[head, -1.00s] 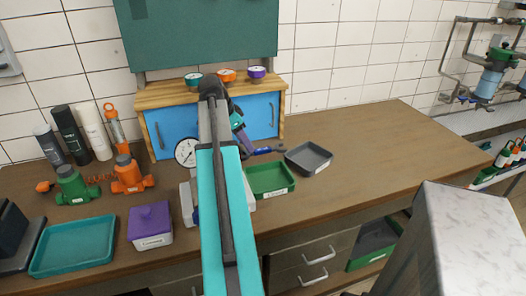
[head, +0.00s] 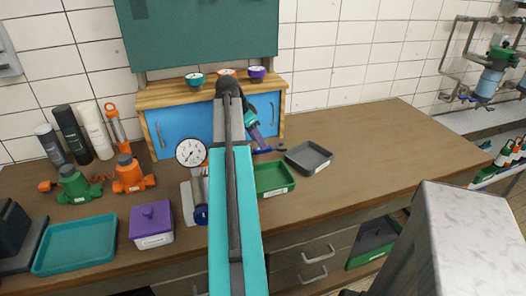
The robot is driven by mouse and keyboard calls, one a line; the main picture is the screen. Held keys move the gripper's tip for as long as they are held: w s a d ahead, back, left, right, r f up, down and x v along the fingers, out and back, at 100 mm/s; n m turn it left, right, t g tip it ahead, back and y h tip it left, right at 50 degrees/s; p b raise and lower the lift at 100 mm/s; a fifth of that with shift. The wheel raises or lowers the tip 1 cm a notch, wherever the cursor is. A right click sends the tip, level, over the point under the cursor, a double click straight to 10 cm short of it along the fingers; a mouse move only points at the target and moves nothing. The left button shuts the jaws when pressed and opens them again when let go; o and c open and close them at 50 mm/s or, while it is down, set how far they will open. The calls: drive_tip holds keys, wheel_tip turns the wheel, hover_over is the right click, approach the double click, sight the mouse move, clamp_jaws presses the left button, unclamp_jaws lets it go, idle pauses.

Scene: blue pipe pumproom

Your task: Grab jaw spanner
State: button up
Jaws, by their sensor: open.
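My arm reaches from the bottom centre over the wooden bench. My gripper (head: 263,150) is low over the bench in front of the blue cabinet, behind the green tray. It is open, small in the picture and partly masked by my arm. I cannot make out a jaw spanner for certain. A dark blue shape at the gripper may be its fingers or a tool lying there; I cannot tell which. I see nothing held.
A green tray (head: 274,193) and a grey tray (head: 309,170) stand near the gripper. A gauge (head: 191,152), purple box (head: 152,241), teal tray (head: 73,268), orange valve (head: 131,183) and green valve (head: 73,190) stand left. The blue cabinet (head: 166,123) is behind. The bench's right side is clear.

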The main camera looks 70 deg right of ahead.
drive_tip(key=shift+x, duration=2.05)
clamp_jaws()
